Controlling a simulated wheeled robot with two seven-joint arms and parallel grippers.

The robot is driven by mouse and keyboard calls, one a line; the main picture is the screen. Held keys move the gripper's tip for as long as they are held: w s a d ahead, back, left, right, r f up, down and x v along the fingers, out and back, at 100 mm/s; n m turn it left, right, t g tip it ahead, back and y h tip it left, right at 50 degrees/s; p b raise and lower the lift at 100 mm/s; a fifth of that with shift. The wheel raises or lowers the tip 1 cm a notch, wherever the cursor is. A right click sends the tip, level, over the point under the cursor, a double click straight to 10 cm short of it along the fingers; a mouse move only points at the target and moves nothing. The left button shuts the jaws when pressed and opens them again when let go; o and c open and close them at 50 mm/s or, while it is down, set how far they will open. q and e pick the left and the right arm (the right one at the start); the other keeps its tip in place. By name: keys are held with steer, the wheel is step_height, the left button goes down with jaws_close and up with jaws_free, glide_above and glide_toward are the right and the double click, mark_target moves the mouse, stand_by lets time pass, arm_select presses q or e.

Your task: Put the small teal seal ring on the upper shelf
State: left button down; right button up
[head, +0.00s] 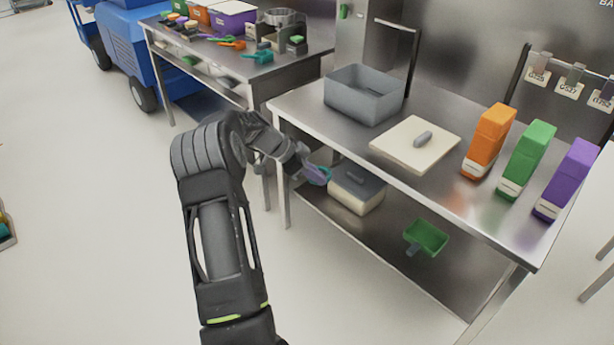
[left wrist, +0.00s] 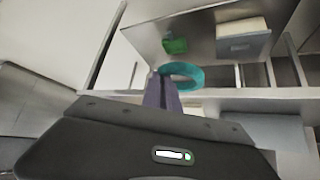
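The teal seal ring (head: 325,181) is at the tip of my left gripper (head: 313,172), beside the left end of the right workbench. In the left wrist view the ring (left wrist: 197,77) sits at the ends of my purple-grey fingers (left wrist: 163,92), which look closed together on its near left side. In the head view the ring is partly hidden by the fingers. It is below the steel upper shelf (head: 310,112), at about the height of the lower shelf (head: 385,238). My right gripper is not in view.
The upper shelf holds a grey bin (head: 360,105), a cream lid (head: 400,150), and orange (head: 488,140), green (head: 527,160) and purple (head: 568,180) boxes. A second bench (head: 205,75) stands behind left.

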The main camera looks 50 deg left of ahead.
arm_select(q)
steer(key=w+d+f+n+t+y, duration=0.1)
steer(key=w+d+f+n+y, duration=0.2)
steer(key=d, duration=0.5)
steer(key=w+d+f+n+y, duration=0.25)
steer(key=w+d+n, duration=0.2)
steer(key=d, duration=0.25)
steer(key=s+d+r, duration=0.1)
steer(key=d, duration=1)
steer(key=s+d+r+m+h, duration=0.1)
steer(key=d, duration=1)
steer(key=shift+s, duration=0.35)
steer(key=shift+d, duration=0.1)
